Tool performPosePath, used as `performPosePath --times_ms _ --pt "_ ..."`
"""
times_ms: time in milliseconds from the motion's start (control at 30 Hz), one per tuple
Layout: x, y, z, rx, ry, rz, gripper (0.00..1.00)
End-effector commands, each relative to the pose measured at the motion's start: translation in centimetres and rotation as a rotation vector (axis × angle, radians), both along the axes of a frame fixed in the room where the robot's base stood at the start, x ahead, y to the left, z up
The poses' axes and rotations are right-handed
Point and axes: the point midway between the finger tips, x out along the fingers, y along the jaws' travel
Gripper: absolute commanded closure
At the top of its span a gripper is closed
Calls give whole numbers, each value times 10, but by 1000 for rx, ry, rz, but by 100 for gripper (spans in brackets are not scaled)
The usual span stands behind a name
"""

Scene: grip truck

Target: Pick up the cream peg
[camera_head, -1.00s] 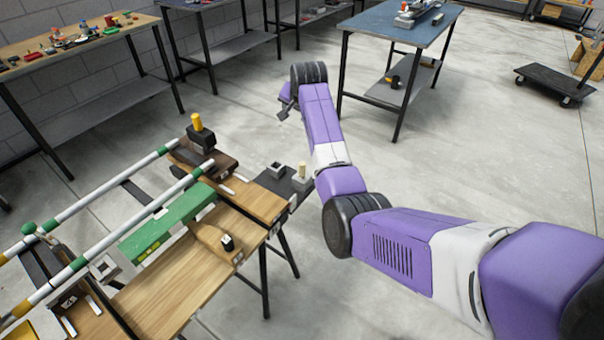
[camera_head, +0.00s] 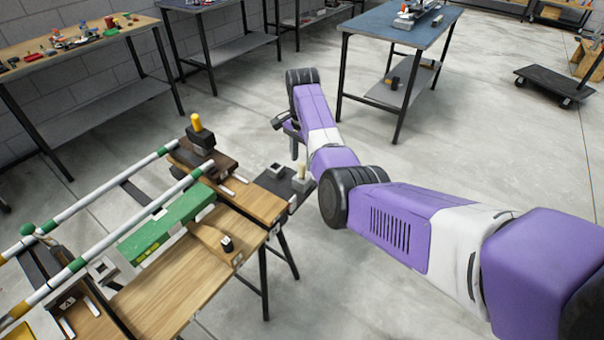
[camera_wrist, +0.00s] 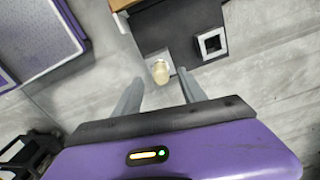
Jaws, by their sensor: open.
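The cream peg (camera_head: 301,171) stands upright in a light grey block (camera_head: 302,184) on the dark plate (camera_head: 278,184) at the workbench's right end. In the wrist view the peg (camera_wrist: 160,72) shows nearly end-on, just beyond and between the fingertips. My gripper (camera_wrist: 152,84) is open and empty, with its fingers spread to either side of the peg's line of sight. In the head view my gripper (camera_head: 292,145) hangs near the peg, slightly further back; how far apart they are is hard to tell.
A grey square block with a hole (camera_head: 276,169) sits beside the peg's block. A yellow peg (camera_head: 196,122) stands in a black block on the bench. Green and white rails (camera_head: 150,190) cross the wooden bench. A blue-topped table (camera_head: 400,30) stands behind my arm.

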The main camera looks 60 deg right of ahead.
Motion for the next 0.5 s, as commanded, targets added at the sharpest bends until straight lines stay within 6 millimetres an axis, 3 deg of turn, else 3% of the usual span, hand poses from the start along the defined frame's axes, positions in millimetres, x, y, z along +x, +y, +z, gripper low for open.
performPosePath --times_ms 200,500 --pt "1 0 -29 1 0 1 51" --pt "1 0 -33 0 -1 1 51"
